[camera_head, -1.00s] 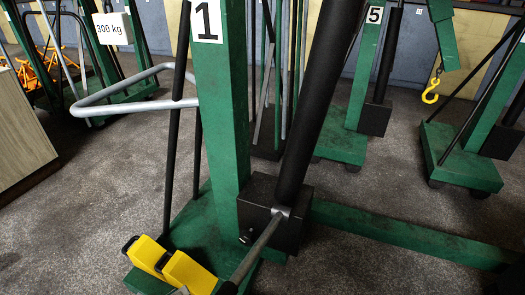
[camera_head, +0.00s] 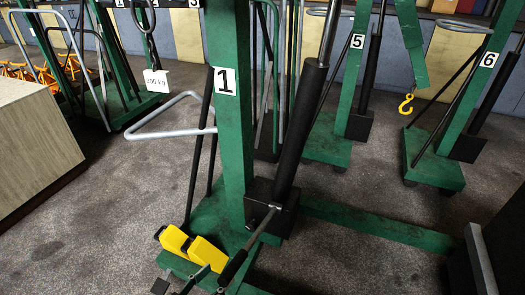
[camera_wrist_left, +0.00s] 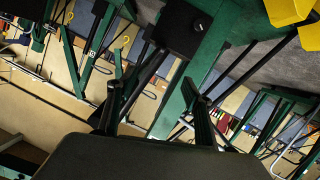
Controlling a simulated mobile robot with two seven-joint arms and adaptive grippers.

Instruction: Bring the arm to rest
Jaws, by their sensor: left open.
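The green trolley jack marked 1 (camera_head: 236,140) stands upright in the middle of the head view, with a black cylinder (camera_head: 301,130). Its pump lever (camera_head: 234,266) slants down toward the bottom edge and ends in a black grip. My left gripper (camera_head: 190,284) shows only partly at the bottom edge, near the grip and below the yellow blocks on the jack's base. In the left wrist view its two dark fingers (camera_wrist_left: 152,112) stand apart with nothing between them. Whether a finger touches the lever is unclear. My right gripper is not in view.
More green jacks, marked 5 (camera_head: 357,41) and 6 (camera_head: 489,60), stand behind. A wooden cabinet (camera_head: 35,150) is at the left. A dark shape with a grey edge (camera_head: 481,255) is at the lower right. Bare grey floor (camera_head: 100,235) lies left of the jack.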

